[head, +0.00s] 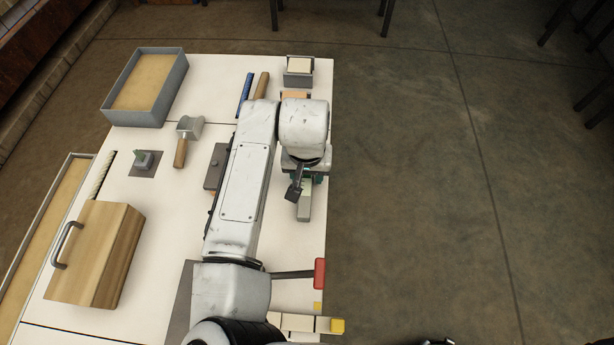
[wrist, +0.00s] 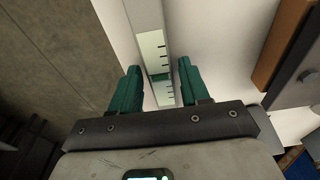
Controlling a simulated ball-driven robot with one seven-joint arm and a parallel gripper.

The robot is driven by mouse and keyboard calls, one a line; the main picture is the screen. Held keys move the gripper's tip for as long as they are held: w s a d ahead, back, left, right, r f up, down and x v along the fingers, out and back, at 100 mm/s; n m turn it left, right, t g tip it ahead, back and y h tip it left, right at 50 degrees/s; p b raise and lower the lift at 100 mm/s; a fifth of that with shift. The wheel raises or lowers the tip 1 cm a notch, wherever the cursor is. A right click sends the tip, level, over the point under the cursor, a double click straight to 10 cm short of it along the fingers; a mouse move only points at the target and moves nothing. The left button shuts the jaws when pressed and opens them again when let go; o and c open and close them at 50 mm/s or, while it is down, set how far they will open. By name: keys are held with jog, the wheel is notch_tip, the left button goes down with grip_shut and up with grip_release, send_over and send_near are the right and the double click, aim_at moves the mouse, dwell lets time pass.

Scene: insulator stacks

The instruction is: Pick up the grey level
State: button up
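The grey level (head: 304,210) lies near the right edge of the white table, partly hidden under my gripper in the head view. In the wrist view the level (wrist: 147,18) is a long grey bar with a pale, black-marked window. It runs from the top of the picture down between the two teal fingers of my gripper (wrist: 158,88). The fingers are open, one on each side of the level, with small gaps beside it. I cannot tell how far the fingertips are above the table. In the head view my gripper (head: 305,178) is mostly hidden by my arm.
A red-ended tool (head: 319,273) and yellow-tipped pieces (head: 337,325) lie nearer me. A small grey box (head: 298,79) stands at the far end. Open floor lies right of the table.

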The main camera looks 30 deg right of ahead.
grip_shut()
jog(key=shift+r, duration=0.15)
